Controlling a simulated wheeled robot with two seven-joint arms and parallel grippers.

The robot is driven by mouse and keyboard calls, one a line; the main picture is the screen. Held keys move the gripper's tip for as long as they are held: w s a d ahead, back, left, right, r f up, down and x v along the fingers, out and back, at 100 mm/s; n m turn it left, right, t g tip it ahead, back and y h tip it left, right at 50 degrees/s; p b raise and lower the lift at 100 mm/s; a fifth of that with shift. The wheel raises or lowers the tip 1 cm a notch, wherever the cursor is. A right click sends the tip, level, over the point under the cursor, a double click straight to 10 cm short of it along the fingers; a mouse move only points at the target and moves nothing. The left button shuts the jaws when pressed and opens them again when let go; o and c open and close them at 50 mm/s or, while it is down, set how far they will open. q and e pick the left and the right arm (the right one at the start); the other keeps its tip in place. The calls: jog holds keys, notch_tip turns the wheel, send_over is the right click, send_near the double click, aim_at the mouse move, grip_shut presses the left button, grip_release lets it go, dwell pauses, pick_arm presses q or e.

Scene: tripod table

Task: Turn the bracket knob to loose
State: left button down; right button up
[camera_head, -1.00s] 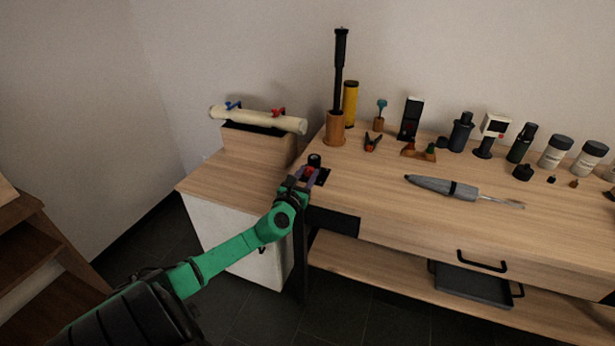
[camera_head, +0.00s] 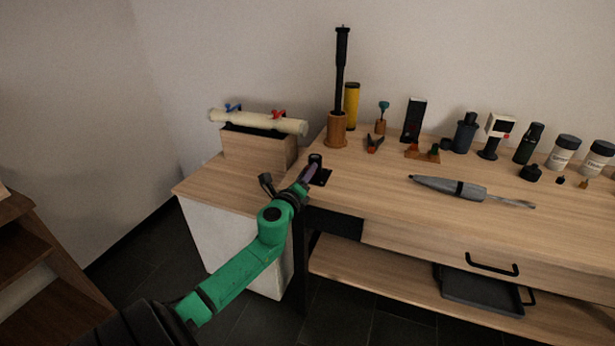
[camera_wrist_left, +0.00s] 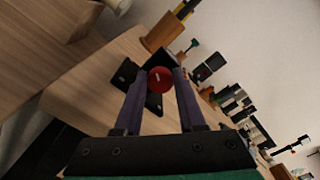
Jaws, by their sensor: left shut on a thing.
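The bracket (camera_head: 318,171) is a small black mount at the left end of the workbench top; it also shows in the left wrist view (camera_wrist_left: 125,73). Its knob (camera_wrist_left: 160,79) is red and round with a short white mark, which looks near level in the left wrist view. My left gripper (camera_head: 307,176) reaches the bracket from the front left. In the left wrist view, its two purple fingers (camera_wrist_left: 160,88) stand on either side of the knob, shut on it. In the head view the knob is hidden behind the gripper. My right gripper is not in view.
A wooden holder (camera_head: 337,131) with a tall black rod stands behind the bracket. A grey pen-like tool (camera_head: 450,187) lies to the right on the workbench (camera_head: 390,205). A wooden box (camera_head: 255,147) with a pale pipe stands left. Several bottles line the back.

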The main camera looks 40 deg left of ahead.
pick_arm(q)
jog(key=n, duration=0.3)
jog(key=shift+n, duration=0.3)
jog(key=shift+f+n, duration=0.1)
jog(key=shift+n, duration=1.8)
jog(key=c, duration=0.5)
grip_release()
